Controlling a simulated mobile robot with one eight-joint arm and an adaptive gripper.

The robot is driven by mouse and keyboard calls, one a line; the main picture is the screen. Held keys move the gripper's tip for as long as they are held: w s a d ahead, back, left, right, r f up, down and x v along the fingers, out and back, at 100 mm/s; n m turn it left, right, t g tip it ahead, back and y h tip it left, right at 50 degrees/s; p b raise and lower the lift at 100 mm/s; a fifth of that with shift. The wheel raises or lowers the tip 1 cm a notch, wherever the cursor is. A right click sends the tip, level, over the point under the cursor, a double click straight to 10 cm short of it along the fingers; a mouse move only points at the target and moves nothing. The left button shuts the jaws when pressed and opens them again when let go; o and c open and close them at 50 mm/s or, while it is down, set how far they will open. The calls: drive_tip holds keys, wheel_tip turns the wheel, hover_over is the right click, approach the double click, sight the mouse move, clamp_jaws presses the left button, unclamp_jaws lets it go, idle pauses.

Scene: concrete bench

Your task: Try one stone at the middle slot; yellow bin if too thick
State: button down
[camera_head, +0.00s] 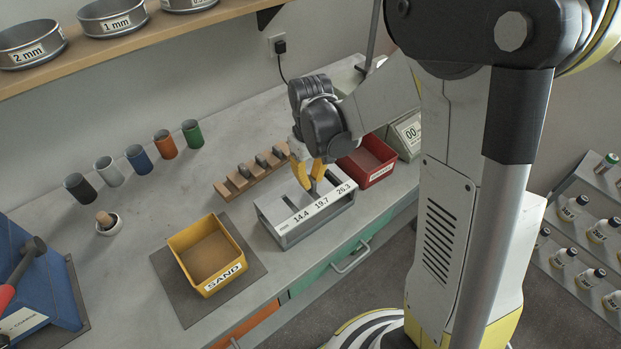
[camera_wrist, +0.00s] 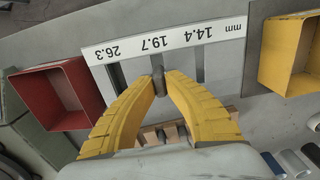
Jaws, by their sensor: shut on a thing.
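My gripper (camera_head: 313,180) points down over the grey slot gauge (camera_head: 290,238), its yellow fingers closed on a small grey stone (camera_wrist: 159,82). In the wrist view, the stone sits between the fingertips (camera_wrist: 160,84), in line with the middle slot, marked 19.7. I cannot tell whether its lower end is inside the slot or just above it. The gauge's white label (camera_wrist: 165,41) reads 14.4, 19.7 and 26.3 mm. The yellow bin (camera_head: 232,285), labelled SAND, stands left of the gauge with a brown floor; it also shows in the wrist view (camera_wrist: 285,55).
A wooden rack (camera_head: 230,190) with several dark stones lies behind the gauge. A red bin (camera_head: 378,176) stands to its right, beside a grey-green box (camera_head: 408,135).

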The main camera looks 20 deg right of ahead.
sight(311, 179)
drive_tip(key=shift+f+b, duration=0.85)
drive_tip(key=shift+f, duration=0.1)
idle(0.7)
idle(0.5)
drive_tip(key=c, duration=1.5)
unclamp_jaws()
drive_tip(key=shift+r, duration=0.15)
wheel_tip(311, 179, up, 12)
drive_tip(key=shift+f, duration=0.1)
drive_tip(key=s+r+m+t, duration=0.1)
drive_tip(key=s+t, duration=0.1)
drive_tip(key=s, duration=0.2)
drive_tip(key=s+r+m+t, duration=0.1)
drive_tip(key=s+r+t, duration=0.1)
drive_tip(key=s, duration=0.2)
drive_tip(key=s+r+m+t, duration=0.1)
drive_tip(key=s+t, duration=0.2)
drive_tip(key=s, duration=0.1)
drive_tip(key=shift+s+r, duration=0.15)
drive_tip(key=shift+s, duration=0.2)
